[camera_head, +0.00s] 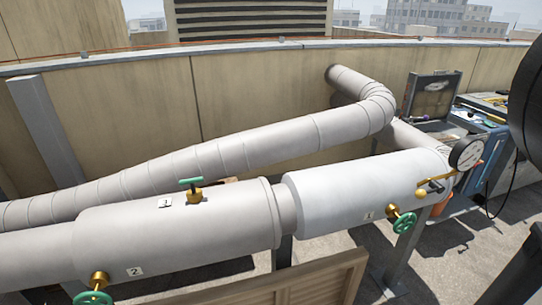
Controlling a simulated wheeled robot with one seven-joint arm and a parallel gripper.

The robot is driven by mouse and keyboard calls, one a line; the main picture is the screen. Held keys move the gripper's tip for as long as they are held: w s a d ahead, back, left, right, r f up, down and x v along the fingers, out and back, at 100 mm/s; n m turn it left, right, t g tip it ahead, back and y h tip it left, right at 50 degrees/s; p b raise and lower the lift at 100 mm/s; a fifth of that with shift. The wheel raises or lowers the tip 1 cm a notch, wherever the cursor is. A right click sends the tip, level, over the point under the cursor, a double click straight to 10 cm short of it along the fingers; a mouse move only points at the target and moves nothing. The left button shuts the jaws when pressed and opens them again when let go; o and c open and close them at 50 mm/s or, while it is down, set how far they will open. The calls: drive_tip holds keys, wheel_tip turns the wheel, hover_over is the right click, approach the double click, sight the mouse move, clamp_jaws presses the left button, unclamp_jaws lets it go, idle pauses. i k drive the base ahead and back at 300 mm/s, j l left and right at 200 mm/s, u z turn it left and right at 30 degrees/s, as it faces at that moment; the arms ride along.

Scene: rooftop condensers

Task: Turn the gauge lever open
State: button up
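A round gauge (466,154) with a white face and dark rim stands at the right end of the front pale pipe. Below and left of it, small brass fittings stick out of the pipe's side. Among them is a brass lever (436,179) running roughly sideways, with a round yellow-brass piece (421,194) at its left. The parts are small, and I cannot tell whether the lever stands open or closed. My gripper is not seen. Dark shapes at the right edge may be parts of my arm, and nothing touches the lever.
Green handwheels sit on brass valves: lower right (404,222), top (191,184) and lower left (93,298). A wooden crate-like panel (335,280) stands in front of the pipe. A blue cart (478,123) and an open toolbox (432,96) stand behind right. Bare floor shows at lower right.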

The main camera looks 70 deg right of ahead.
sight(435, 186)
drive_tip(key=z, duration=2.4)
drive_tip(key=k+l+u, duration=0.4)
drive_tip(key=l+u, duration=0.2)
drive_tip(key=l, duration=0.25)
